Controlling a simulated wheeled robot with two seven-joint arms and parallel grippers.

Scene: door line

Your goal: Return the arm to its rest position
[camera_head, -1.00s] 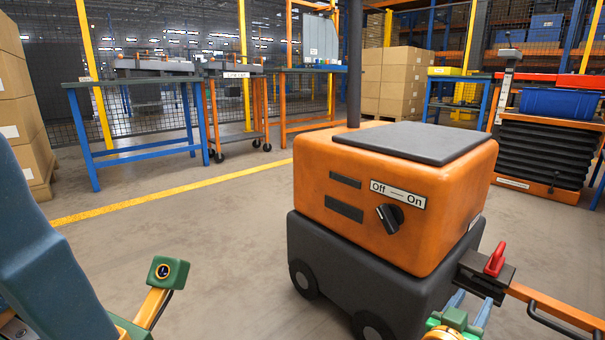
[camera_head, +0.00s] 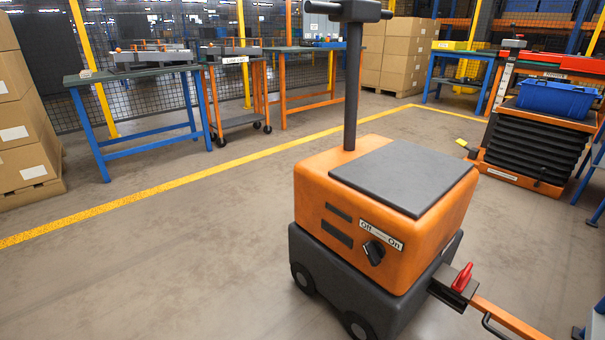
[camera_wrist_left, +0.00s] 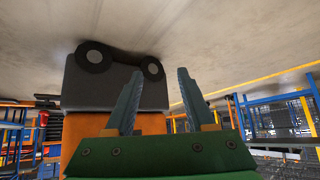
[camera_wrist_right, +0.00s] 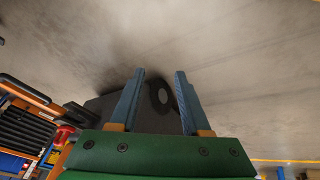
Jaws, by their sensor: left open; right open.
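My arms are out of the head view now. My left gripper (camera_wrist_left: 157,102) is open and empty in the left wrist view, its two blue fingers apart. Behind them the orange and dark grey cart (camera_wrist_left: 100,85) shows upside down. My right gripper (camera_wrist_right: 159,102) is open and empty in the right wrist view. Part of the cart's dark base and a wheel (camera_wrist_right: 162,96) show behind its fingers. In the head view the cart (camera_head: 345,205) stands in front of me with its black knob (camera_head: 374,252) on an Off–On label. The knob points up and left, towards Off.
A red hitch handle (camera_head: 462,278) and an orange bar (camera_head: 510,318) extend from the cart's right side. Workbenches (camera_head: 145,138) stand behind the yellow floor line (camera_head: 170,184). A lift table with a blue crate (camera_head: 555,98) is at right. Floor left of the cart is clear.

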